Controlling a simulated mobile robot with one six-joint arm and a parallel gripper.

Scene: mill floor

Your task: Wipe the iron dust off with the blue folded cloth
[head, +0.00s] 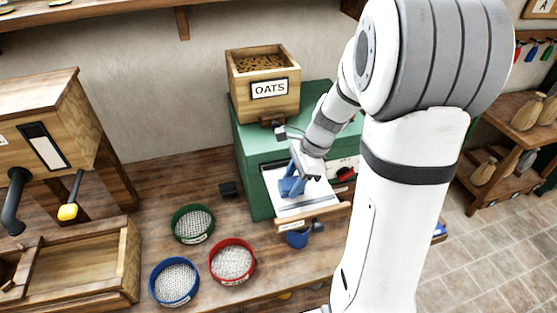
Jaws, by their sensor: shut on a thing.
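My gripper (294,174) is over the pale plate (315,204) at the front of the green machine (252,156). It is shut on the blue folded cloth (289,187), which shows as a small blue shape at the fingertips. The cloth is low over the plate; whether it presses on it I cannot tell. Faint greyish marks show on the plate near the cloth, too small to tell for sure as iron dust. My wrist hides part of the plate and of the machine.
An oats box (263,88) stands on the machine. Green (193,224), red (232,261) and blue (174,282) rimmed sieves lie on the bench to the left. A wooden mill (45,150) stands far left.

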